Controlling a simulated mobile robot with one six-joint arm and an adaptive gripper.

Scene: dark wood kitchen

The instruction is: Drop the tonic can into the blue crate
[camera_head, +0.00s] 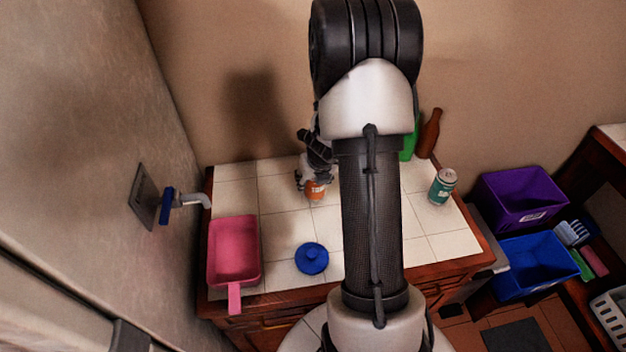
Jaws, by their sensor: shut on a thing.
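My gripper (314,183) is at the back middle of the tiled counter, partly hidden by my arm. It is shut on an orange can (316,190), which is at or just above the tiles; I cannot tell if it touches them. A teal can with a silver top (441,187) stands upright near the right side of the counter, apart from my gripper. The labels are too small to read, so I cannot tell which can is tonic. The blue crate (512,282) is right of the counter, lower down, and its visible inside looks empty.
A brown bottle (429,134) and a green item (408,146) stand at the back. A purple crate (520,197) is behind the blue one.

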